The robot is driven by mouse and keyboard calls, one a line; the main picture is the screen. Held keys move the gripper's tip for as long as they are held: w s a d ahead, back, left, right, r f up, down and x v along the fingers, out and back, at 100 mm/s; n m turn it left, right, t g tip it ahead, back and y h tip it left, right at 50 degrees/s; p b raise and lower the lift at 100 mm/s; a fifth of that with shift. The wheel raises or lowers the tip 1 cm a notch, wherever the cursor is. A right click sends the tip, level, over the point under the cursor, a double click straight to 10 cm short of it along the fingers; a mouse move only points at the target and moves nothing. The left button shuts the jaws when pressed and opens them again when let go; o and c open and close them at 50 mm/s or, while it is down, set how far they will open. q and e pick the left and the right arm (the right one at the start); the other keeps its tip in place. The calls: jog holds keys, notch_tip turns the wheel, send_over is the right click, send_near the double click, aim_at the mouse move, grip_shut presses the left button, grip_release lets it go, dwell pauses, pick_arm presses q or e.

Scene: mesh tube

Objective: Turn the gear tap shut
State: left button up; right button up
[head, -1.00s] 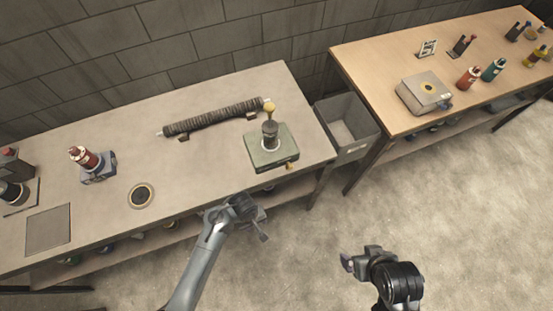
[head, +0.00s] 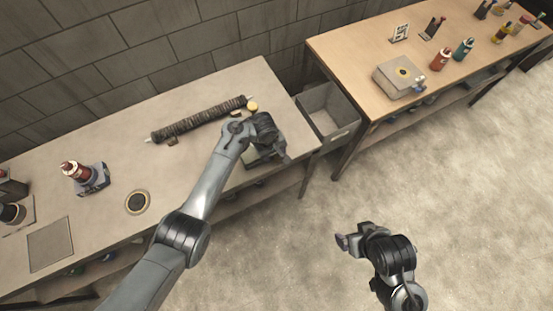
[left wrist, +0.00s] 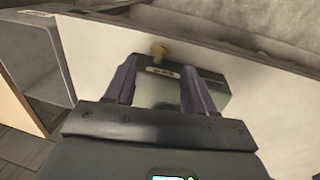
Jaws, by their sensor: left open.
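The green box (head: 253,164) sits on the grey bench near its right end, mostly covered by my left gripper in the head view. In the left wrist view, the box (left wrist: 150,92) lies beneath and between my fingers, with a small label on its face. A brass tap (left wrist: 158,52) sticks out from its edge, just beyond my fingertips and apart from them. My left gripper (head: 272,150) is open above the box; its two fingers (left wrist: 160,82) are spread with nothing between them touching. My right gripper (head: 342,241) hangs over the floor, away from the bench; its jaw gap is unclear.
A dark ribbed tube (head: 200,120) lies behind the box, with a yellow knob (head: 252,106) near its right end. A red bottle on a stand (head: 80,175) and a round dark disc (head: 137,202) are to the left. A grey bin (head: 328,112) stands between the benches.

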aim_at(278, 159)
pick_arm(q)
jog(key=shift+w+d+f+b, duration=0.15)
jog(key=shift+f+b, duration=0.3)
jog(key=shift+f, duration=0.6)
jog(key=shift+d+f+b, duration=0.15)
jog(key=shift+f+b, duration=0.3)
jog(key=shift+f, duration=0.6)
jog(key=shift+w+d+f+b, duration=0.15)
jog(key=shift+f+b, duration=0.3)
jog(key=shift+f, duration=0.6)
grip_shut()
jog(key=shift+d+f, duration=0.1)
jog(key=shift+d, duration=0.05)
jog(key=y+b, duration=0.1)
jog(key=b, duration=0.2)
jog(key=g+y+b, duration=0.1)
jog(key=y+b, duration=0.1)
jog(key=b, duration=0.2)
jog(key=g+y+b, duration=0.1)
jog(key=b, duration=0.2)
jog(key=shift+w+d+f+y, duration=0.15)
jog(key=shift+d+f+y, duration=0.15)
jog(key=shift+f, duration=0.1)
jog(key=shift+r+b, duration=0.15)
jog(key=shift+b, duration=0.7)
jog(key=shift+r, duration=0.2)
